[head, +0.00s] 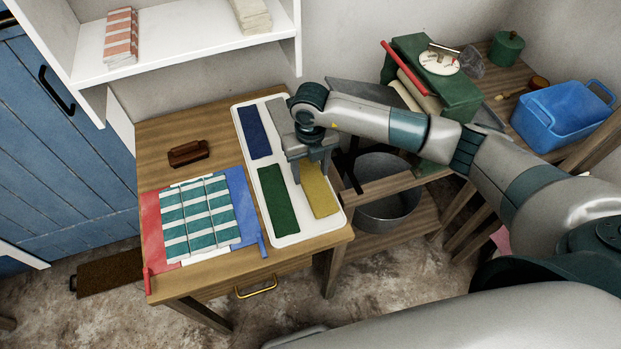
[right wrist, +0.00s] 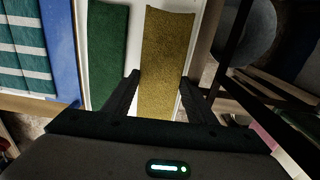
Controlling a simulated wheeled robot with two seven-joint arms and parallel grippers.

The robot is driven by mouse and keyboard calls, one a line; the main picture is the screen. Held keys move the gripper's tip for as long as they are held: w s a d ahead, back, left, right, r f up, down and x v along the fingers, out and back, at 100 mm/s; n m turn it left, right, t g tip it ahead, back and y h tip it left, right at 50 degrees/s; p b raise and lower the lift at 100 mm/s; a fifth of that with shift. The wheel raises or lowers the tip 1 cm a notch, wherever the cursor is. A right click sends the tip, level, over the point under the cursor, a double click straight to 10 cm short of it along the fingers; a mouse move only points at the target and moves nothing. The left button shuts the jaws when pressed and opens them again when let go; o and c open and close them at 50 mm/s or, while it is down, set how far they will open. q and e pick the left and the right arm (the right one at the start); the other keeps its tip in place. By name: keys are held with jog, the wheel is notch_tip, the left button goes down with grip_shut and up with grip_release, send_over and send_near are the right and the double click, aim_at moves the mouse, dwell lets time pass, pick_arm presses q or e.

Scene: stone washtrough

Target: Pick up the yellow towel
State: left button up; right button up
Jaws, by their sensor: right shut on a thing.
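The yellow towel (head: 321,197) lies flat as a long strip in the front right part of the white tray (head: 291,239). My right gripper (head: 309,167) is over its back end, pointing down. In the right wrist view, the two fingers of my right gripper (right wrist: 160,88) are at the long sides of the yellow towel (right wrist: 166,45), closed on it across its width. The towel appears still level with the tray; I cannot see a gap beneath it. My left gripper is not in view.
A green towel (head: 278,198) lies close left of the yellow one, and a blue towel (head: 255,132) lies behind. Striped cloths (head: 197,216) and a brown brush (head: 188,153) are on the table's left. A metal tub (head: 388,208) stands right of the table.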

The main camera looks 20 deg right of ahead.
aim_at(310, 174)
notch_tip(310, 174, up, 5)
jog(key=shift+r+b, duration=0.1)
jog(key=shift+b, duration=0.8)
jog(key=shift+r, duration=0.5)
jog(key=n, duration=0.2)
jog(key=r+n, duration=0.1)
jog(key=shift+s+d+b, duration=0.1)
jog(key=shift+s+b, duration=0.15)
jog(key=shift+b, duration=0.05)
jog(key=n, duration=0.2)
jog(key=r+n, duration=0.1)
jog(key=shift+s+d+n, duration=0.15)
jog(key=shift+s+n, duration=0.2)
jog(key=shift+n, duration=0.05)
jog(key=s+d+r+n+b, duration=0.1)
jog(key=s+r+n+b, duration=0.1)
jog(key=n, duration=1.2)
jog(key=s+d+r+n+b, duration=0.2)
jog(key=s+r+n, duration=0.2)
jog(key=n, duration=1)
jog(key=s, duration=0.3)
jog(key=shift+d+n, duration=0.2)
jog(key=shift+n, duration=0.1)
